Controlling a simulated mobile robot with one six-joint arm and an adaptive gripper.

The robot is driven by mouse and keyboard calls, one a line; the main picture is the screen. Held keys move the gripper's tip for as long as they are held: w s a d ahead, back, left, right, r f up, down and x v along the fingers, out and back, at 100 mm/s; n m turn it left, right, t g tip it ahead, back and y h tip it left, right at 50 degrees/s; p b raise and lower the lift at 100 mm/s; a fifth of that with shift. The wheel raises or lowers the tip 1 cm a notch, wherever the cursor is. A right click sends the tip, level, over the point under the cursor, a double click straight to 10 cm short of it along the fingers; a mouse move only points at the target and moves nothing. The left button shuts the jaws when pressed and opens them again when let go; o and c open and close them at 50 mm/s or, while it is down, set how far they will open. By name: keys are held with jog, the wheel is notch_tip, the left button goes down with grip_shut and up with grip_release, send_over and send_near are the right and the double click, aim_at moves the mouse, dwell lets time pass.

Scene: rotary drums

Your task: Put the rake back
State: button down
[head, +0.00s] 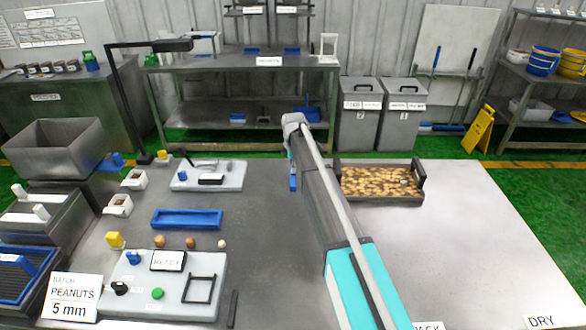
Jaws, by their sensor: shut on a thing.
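My arm reaches from the bottom right to the middle of the head view, and its wrist bends down at the far end. My gripper (291,164) is mostly hidden behind my arm. It is shut on the rake (292,183), of which only a narrow blue part shows below the wrist, over the steel table. The rest of the rake is hidden. A tray of peanuts (347,197) with dark end handles stands right of my arm, its left end close to the arm. An empty blue tray (158,219) lies left of my gripper.
White boards with small parts (235,178) and a READY sign (168,260) lie on the left. A black lamp post (122,95) and grey hopper (55,150) stand at the far left. The table's right side (480,240) is mostly clear. Grey bins (360,110) stand behind.

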jog(key=shift+f, duration=0.15)
jog(key=shift+c, duration=2.4)
grip_release()
jog(key=shift+r, duration=0.25)
notch_tip(320, 180, up, 12)
jog(key=p, duration=1.2)
jog(key=shift+s, duration=0.1)
jog(key=s+d+m, duration=0.6)
jog(key=s, duration=0.6)
jog(key=s+d+m, duration=0.6)
jog(key=s, duration=0.6)
jog(key=s+d+m, duration=0.6)
jog(key=s, duration=0.6)
jog(key=shift+s+f, duration=0.1)
